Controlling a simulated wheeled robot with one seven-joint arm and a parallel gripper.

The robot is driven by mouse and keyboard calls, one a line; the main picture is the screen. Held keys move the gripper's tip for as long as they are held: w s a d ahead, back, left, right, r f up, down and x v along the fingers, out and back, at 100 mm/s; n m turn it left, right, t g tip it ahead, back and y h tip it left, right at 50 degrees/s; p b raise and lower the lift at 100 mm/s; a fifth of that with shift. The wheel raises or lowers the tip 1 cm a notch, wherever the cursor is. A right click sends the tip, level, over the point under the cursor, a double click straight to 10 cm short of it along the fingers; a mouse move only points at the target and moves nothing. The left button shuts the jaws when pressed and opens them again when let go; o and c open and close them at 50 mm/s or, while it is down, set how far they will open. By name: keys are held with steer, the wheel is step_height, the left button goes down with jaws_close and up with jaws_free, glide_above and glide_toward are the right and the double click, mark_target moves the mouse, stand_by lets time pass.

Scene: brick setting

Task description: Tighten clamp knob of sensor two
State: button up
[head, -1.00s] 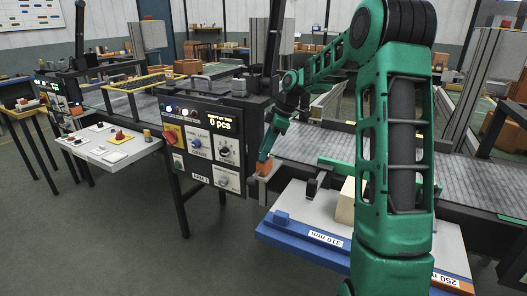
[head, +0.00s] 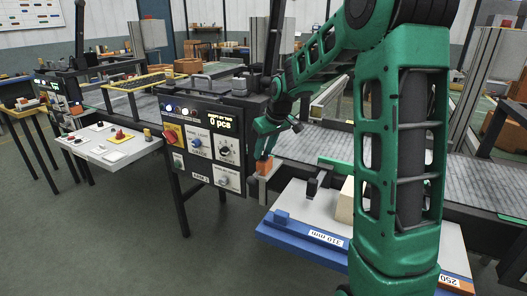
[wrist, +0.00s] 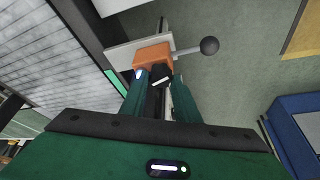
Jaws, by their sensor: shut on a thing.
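An orange sensor block (head: 264,166) sits on a pale bracket at the near edge of the conveyor, just right of the control panel. It also shows at the top of the wrist view (wrist: 150,56). A black clamp knob (wrist: 161,74) with a white line sits at the near face of the block. My gripper (wrist: 160,84) is shut on this knob, with a green finger on either side of it. In the head view my gripper (head: 264,150) comes down on the block from above, and the knob is hidden there.
A rod with a dark ball end (wrist: 209,46) sticks out right of the block in the wrist view. The control panel (head: 212,148) stands close left. The conveyor belt (head: 320,150) runs behind. A blue-edged table (head: 300,240) with a pale box (head: 345,202) lies right.

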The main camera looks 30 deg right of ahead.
steer(key=m, duration=0.1)
steer(key=m+h, duration=0.1)
steer(key=m, duration=0.2)
steer(key=shift+w+a+r+m+h, duration=0.15)
steer(key=shift+w+m+h, duration=0.15)
steer(key=shift+h, duration=0.1)
steer(key=shift+a+m+g+h, duration=0.15)
steer(key=shift+m+h, duration=0.25)
steer(key=shift+m, duration=0.75)
steer(key=shift+a+m+g+h, duration=0.15)
steer(key=shift+m+h, duration=0.25)
steer(key=shift+m, duration=0.75)
steer(key=o, duration=1)
steer(key=shift+o, duration=0.2)
steer(key=shift+d, duration=0.1)
steer(key=shift+s, duration=0.1)
steer(key=v, duration=1)
steer(key=shift+r, duration=0.25)
